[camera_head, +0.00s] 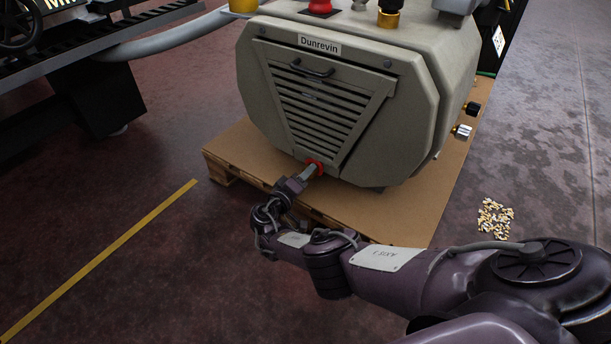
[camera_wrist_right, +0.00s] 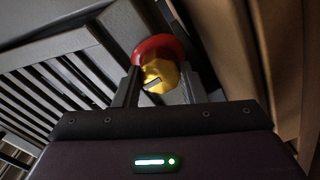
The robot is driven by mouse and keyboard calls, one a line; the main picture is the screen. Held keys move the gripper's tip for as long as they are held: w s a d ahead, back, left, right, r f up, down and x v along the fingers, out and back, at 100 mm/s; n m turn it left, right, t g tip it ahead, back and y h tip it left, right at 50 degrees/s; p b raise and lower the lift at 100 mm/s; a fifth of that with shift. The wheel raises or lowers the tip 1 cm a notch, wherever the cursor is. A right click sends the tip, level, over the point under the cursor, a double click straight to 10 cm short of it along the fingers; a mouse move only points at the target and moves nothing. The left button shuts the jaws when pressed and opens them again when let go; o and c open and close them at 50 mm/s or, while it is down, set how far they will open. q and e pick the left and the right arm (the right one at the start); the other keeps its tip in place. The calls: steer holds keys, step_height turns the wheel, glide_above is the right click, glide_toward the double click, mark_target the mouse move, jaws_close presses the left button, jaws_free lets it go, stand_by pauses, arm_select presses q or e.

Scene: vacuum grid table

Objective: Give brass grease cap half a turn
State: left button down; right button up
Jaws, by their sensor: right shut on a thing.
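The brass grease cap (camera_wrist_right: 160,78) shows in the right wrist view as a yellow knob with a slot across its face, in front of a red ring (camera_wrist_right: 157,46). The red ring also shows in the head view (camera_head: 315,167), low on the front of the grey Dunrevin machine (camera_head: 410,110). My right gripper (camera_head: 309,172) reaches the cap from the front. Its two fingers stand on either side of the cap and are shut on it. In the head view the cap itself is hidden by the gripper. My left gripper is in neither view.
The machine stands on a pallet (camera_head: 435,205) with a louvred panel (camera_head: 318,105) above the cap. Two small fittings stick out at its right side. Small brass-coloured pieces (camera_head: 494,218) lie on the floor at right. A yellow line (camera_head: 100,258) crosses open floor at left.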

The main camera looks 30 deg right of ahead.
steer(key=shift+f, duration=0.1)
steer(key=o, duration=1)
steer(key=shift+a, duration=0.1)
steer(key=shift+s+a, duration=0.15)
steer(key=shift+a, duration=0.2)
steer(key=p+v, duration=0.1)
steer(key=v, duration=0.6)
steer(key=shift+p, duration=0.4)
